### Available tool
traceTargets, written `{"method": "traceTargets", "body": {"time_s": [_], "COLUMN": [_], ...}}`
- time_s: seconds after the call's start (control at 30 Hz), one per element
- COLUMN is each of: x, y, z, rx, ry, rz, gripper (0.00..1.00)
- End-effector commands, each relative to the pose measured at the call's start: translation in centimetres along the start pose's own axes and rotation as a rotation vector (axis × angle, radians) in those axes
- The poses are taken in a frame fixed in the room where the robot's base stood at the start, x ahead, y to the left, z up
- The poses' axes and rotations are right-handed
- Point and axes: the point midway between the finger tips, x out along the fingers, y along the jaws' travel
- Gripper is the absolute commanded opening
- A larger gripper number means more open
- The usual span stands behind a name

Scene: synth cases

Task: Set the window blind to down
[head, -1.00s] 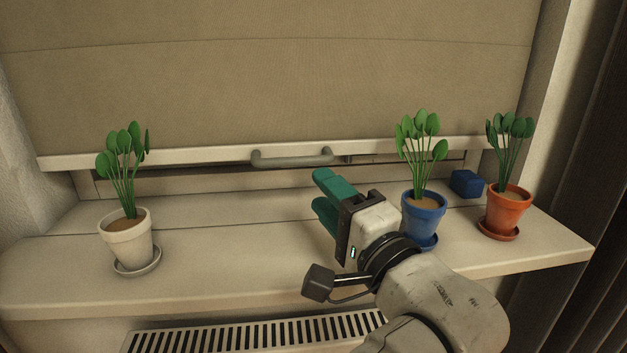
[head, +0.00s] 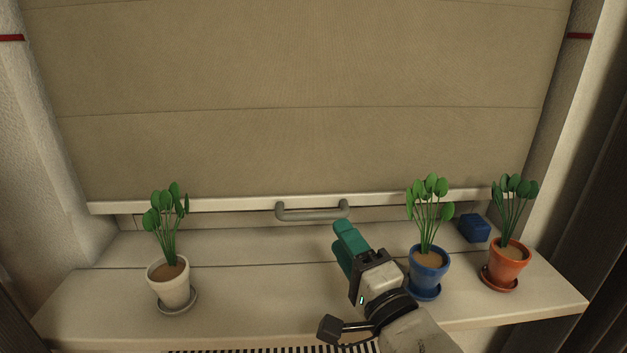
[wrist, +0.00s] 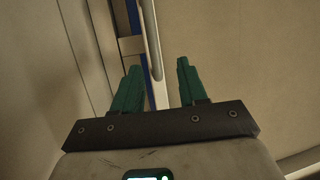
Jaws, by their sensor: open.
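The window blind (head: 300,150) is a beige fabric sheet in the head view. Its pale bottom bar (head: 230,204) hangs a little above the back of the window sill, with a narrow strip of window frame showing below. A grey handle (head: 312,214) is fixed to the bar. My gripper (head: 339,238) has teal fingers and is open and empty, just below the handle's right end in the picture. In the wrist view the fingers (wrist: 158,76) stand apart, and the grey handle (wrist: 151,40) appears beyond and between them. I cannot tell whether they touch it.
On the sill (head: 90,300) stand a white pot plant (head: 170,288) at left, a blue pot plant (head: 428,268) close right of my gripper, and an orange pot plant (head: 506,264) farther right. A blue block (head: 474,228) lies behind. Red marks (head: 12,37) show on the side walls.

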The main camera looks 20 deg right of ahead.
Motion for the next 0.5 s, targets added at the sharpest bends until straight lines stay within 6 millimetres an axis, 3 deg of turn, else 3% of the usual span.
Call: {"method": "traceTargets", "body": {"time_s": [0.03,0.5], "x": [0.1,-1.8], "y": [-1.0,0.7], "z": [-0.2,1.6], "rx": [-0.003,0.024], "ry": [-0.001,-0.047], "rz": [0.011,0.005], "gripper": [0.42,0.42]}}
